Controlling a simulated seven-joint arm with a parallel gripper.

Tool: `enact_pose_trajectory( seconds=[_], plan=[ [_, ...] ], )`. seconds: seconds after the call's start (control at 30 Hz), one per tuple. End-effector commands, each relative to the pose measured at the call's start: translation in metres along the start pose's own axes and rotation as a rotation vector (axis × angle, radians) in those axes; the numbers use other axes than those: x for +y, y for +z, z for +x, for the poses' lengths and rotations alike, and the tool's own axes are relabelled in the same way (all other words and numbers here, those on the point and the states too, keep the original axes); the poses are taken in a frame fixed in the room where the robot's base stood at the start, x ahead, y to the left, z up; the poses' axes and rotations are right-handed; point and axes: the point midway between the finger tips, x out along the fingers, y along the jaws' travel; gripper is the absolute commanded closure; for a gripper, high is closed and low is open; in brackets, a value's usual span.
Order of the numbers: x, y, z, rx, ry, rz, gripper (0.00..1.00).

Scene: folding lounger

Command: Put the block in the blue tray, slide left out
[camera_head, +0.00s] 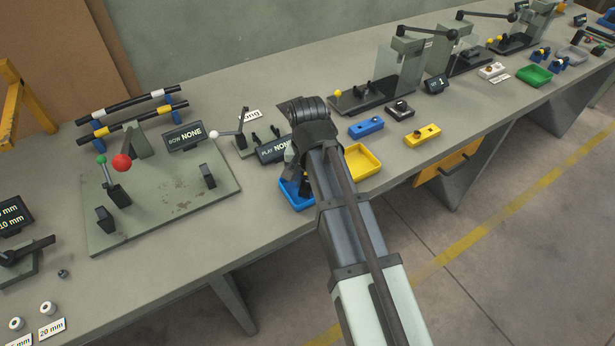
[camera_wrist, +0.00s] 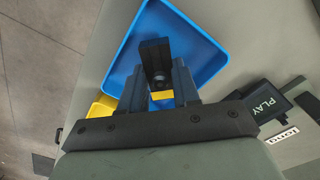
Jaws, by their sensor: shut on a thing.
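The blue tray (camera_head: 287,190) sits at the front edge of the bench, partly hidden by my arm in the head view. In the wrist view the blue tray (camera_wrist: 205,52) lies behind the fingertips. My gripper (camera_wrist: 158,80) is shut on a dark block (camera_wrist: 155,52) with a round hole and a yellow band. The block overlaps the tray in this view; I cannot tell whether it touches the tray floor. In the head view my gripper's fingers are mostly hidden behind my arm. Which part is the slide I cannot tell.
A yellow tray (camera_head: 361,161) stands just right of the blue tray. A PLAY display (camera_head: 273,149) stands behind them. A grey plate (camera_head: 170,205) with levers and posts lies to the left. Blue (camera_head: 366,127) and yellow (camera_head: 422,135) fixtures stand to the right.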

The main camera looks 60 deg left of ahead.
Motion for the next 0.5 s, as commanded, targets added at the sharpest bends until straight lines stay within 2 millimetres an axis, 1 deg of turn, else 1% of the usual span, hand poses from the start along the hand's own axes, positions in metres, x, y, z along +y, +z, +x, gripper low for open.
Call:
enact_pose_trajectory(
  seconds=[0.4,0.43,0.5],
  plan=[
    [0.0,0.0,0.0066,0.0,0.0,0.0,1.0],
    [0.0,0.0,0.0068,0.0,0.0,0.0,0.68],
    [0.0,0.0,0.0065,0.0,0.0,0.0,0.61]
  ],
)
